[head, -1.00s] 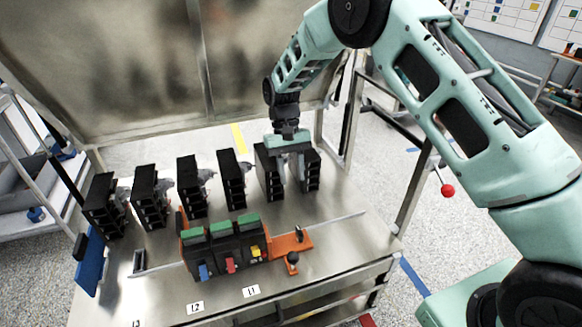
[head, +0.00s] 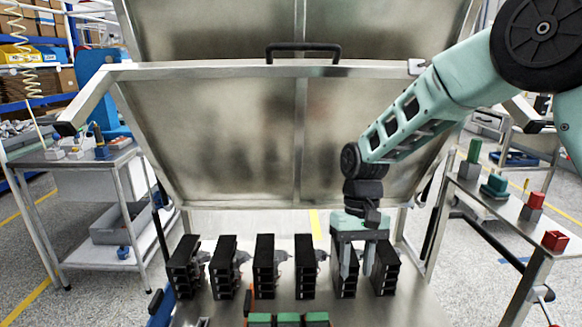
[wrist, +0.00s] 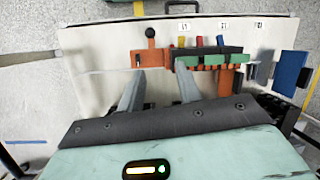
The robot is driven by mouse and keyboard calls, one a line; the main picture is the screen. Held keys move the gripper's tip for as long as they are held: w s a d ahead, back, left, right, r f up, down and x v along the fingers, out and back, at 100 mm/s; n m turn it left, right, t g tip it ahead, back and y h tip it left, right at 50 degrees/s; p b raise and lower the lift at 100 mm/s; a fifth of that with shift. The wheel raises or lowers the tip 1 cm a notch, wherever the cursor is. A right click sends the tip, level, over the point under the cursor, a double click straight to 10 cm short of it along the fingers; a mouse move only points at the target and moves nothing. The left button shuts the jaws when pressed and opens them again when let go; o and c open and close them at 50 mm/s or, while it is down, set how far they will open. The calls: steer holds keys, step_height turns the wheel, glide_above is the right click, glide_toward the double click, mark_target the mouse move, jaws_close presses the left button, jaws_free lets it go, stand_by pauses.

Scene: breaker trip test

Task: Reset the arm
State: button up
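My gripper (head: 357,264) points down at the right end of the row of black breaker blocks (head: 265,267) in the head view. Its fingers are in front of or between the two rightmost blocks; the exact gap to them cannot be told. In the wrist view the two grey fingers (wrist: 157,92) stand apart with nothing between them. Beyond them is an orange fixture (wrist: 215,62) holding black breakers with green faces and red, yellow and blue levers.
A metal hood with a black handle (head: 303,47) stands open behind the bench. A side table with coloured blocks (head: 535,200) is at the right, a grey cart (head: 110,170) at the left. The wrist view shows a black-knobbed lever (wrist: 151,38) beside the fixture.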

steer(key=s+a+r+n+t+p, duration=0.2)
steer(key=s+a+r+n+p, duration=0.1)
steer(key=s+r, duration=0.8)
steer(key=s+d+n+t+p, duration=0.1)
steer(key=s+d+n+p, duration=0.1)
steer(key=s, duration=1.3)
steer(key=shift+d+r+n, duration=0.2)
steer(key=shift+d+n, duration=0.1)
steer(key=shift+d, duration=0.1)
